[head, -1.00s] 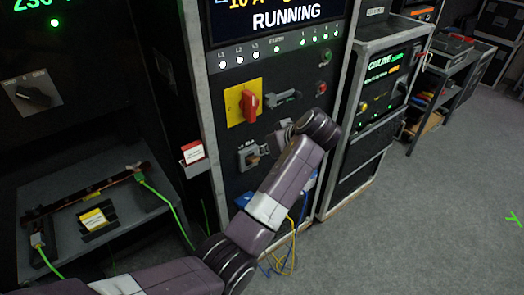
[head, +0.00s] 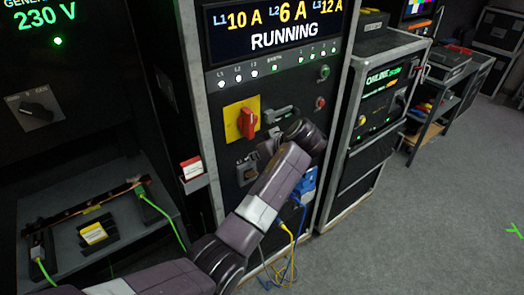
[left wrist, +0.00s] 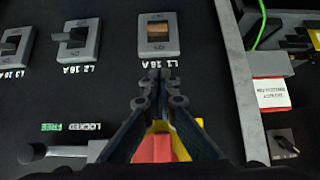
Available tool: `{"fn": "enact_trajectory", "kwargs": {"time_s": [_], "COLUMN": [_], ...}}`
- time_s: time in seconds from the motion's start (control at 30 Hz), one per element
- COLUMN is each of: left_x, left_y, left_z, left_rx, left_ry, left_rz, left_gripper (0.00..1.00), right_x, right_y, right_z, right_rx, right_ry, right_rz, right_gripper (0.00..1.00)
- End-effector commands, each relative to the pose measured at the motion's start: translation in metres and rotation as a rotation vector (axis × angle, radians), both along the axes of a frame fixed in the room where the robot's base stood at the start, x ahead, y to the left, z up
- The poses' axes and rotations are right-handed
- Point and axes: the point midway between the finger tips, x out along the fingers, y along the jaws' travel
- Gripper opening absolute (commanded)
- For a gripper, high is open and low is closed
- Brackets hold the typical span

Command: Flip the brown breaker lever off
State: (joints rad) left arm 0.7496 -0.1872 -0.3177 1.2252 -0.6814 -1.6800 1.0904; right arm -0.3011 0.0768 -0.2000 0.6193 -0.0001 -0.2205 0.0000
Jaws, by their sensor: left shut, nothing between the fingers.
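The brown breaker lever (left wrist: 157,33) sits in a grey housing marked L1 16 A, at the top middle of the left wrist view. In the head view its breaker (head: 246,168) is on the black panel below the red rotary handle, partly covered by my arm. My left gripper (left wrist: 160,78) is shut and empty. Its fingertips appear just below the brown lever's housing in the left wrist view; I cannot tell whether they touch the panel. In the head view the gripper (head: 268,146) is in front of the panel, mostly hidden by my wrist. My right gripper is not in view.
A red rotary handle (head: 247,122) on a yellow plate is close above the breaker. A red-and-white tag box (head: 191,169) is left of the panel. Cables hang below.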

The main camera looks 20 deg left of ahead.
Motion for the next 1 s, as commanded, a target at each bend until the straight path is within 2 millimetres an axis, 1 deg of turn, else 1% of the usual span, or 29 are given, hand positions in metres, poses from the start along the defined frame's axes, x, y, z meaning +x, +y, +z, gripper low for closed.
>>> {"fn": "enact_trajectory", "kwargs": {"time_s": [0.03, 0.17, 0.2, 0.23, 0.4, 0.57, 0.87, 1.0], "left_x": [0.004, 0.016, 0.012, 0.010, 0.005, 0.003, 0.003, 0.002], "left_y": [0.008, 0.023, 0.015, 0.013, 0.006, 0.003, 0.003, 0.008], "left_z": [-0.005, -0.024, -0.030, -0.034, -0.051, -0.058, -0.059, -0.061], "left_rx": [0.002, 0.001, -0.001, -0.001, 0.000, 0.000, 0.000, 0.008], "left_ry": [0.004, 0.003, 0.006, 0.004, 0.001, -0.001, -0.001, -0.007], "left_rz": [0.002, 0.001, -0.003, -0.003, -0.002, -0.001, -0.001, -0.001], "left_gripper": [0.00, 0.00, 0.00, 0.00, 0.00, 0.00, 0.00, 0.00], "right_x": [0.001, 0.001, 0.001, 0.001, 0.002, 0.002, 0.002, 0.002], "right_y": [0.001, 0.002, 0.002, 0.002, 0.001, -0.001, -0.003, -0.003], "right_z": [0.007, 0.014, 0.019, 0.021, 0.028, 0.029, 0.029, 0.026], "right_rx": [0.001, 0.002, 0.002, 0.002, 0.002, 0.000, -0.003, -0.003], "right_ry": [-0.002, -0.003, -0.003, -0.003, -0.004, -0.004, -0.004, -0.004], "right_rz": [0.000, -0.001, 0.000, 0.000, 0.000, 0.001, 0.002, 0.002], "right_gripper": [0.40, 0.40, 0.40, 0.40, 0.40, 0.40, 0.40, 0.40]}}
